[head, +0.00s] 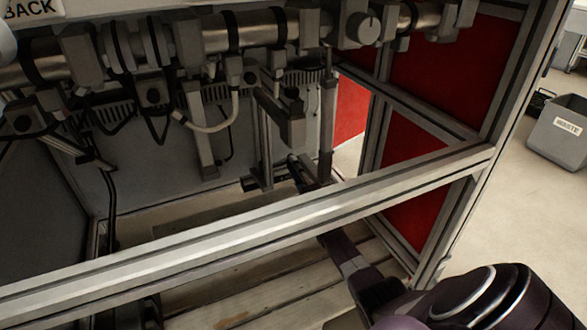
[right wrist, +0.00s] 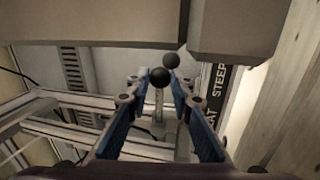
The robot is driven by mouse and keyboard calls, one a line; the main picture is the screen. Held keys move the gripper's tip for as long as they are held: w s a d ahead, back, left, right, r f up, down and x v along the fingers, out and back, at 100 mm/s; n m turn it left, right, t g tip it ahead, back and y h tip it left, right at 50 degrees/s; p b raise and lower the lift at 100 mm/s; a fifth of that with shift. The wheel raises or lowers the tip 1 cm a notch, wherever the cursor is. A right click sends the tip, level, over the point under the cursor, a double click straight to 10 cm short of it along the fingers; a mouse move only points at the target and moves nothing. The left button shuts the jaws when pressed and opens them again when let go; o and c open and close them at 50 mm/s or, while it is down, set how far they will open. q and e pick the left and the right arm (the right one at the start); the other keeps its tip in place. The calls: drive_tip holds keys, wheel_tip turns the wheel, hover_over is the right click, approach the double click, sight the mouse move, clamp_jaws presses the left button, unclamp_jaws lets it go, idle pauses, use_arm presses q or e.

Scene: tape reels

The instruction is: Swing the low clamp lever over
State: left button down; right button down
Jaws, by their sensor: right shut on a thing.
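My right arm reaches in from the lower right of the head view, under the front rail, and my right gripper (head: 306,172) is inside the frame, small and dark near the back. In the right wrist view its two blue-padded fingers (right wrist: 160,76) are closed on a black ball knob (right wrist: 159,78), which I take for the end of the clamp lever. A second black ball (right wrist: 171,60) shows just beyond it. The lever's shaft is mostly hidden, and its angle cannot be told. My left gripper is not in view.
A metal front rail (head: 250,228) crosses above my right forearm. Pipes with clamps (head: 240,32) run along the top, with hoses and brackets hanging down. Red panels (head: 415,190) close the right side. A grey waste bin (head: 560,128) stands outside. In the wrist view, a large grey block (right wrist: 235,28) overhangs.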

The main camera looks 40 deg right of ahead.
idle(0.3)
drive_tip(key=c, duration=1.7)
unclamp_jaws()
drive_tip(key=shift+a+r, duration=0.1)
drive_tip(key=v, duration=1.2)
